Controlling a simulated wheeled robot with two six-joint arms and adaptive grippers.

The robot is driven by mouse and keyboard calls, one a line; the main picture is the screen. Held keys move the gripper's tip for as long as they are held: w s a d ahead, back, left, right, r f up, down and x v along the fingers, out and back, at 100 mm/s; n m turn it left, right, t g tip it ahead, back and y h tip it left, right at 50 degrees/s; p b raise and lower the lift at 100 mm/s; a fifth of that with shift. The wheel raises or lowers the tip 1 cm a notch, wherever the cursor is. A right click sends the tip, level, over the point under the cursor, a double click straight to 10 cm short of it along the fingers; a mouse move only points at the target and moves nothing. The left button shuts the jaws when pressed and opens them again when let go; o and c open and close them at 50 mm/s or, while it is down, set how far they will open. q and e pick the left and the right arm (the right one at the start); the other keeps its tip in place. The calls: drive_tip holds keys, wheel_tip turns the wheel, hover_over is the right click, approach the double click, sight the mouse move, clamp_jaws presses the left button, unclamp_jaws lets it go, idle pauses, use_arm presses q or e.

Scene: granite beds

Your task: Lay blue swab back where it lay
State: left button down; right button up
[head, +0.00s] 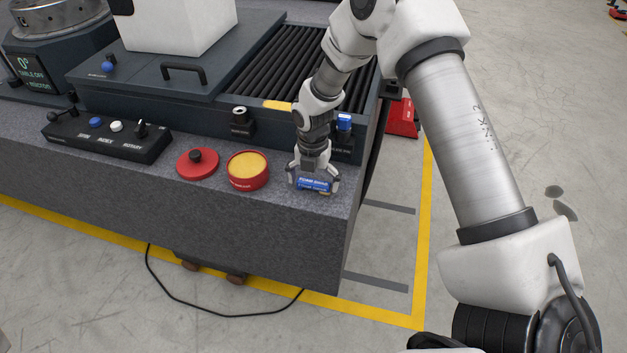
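The blue swab (314,184) is a small blue block with white lettering, at the right front corner of the granite bed (240,222). My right gripper (313,182) points down over it, with one finger against each end, and is shut on it. The swab is at or just above the granite top; I cannot tell whether it touches. The gripper hides its upper part. My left gripper is not in view.
Left of the swab stand an open red tin (247,170) with a yellow filling and a red lid (197,163) with a black knob. A black control box (108,136) is farther left. A dark roller unit (300,75) stands behind. The granite's right edge is close.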

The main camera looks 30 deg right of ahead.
sight(313, 181)
wheel_tip(313, 181, up, 12)
drive_tip(key=shift+r+p, duration=0.2)
drive_tip(key=shift+p, duration=0.25)
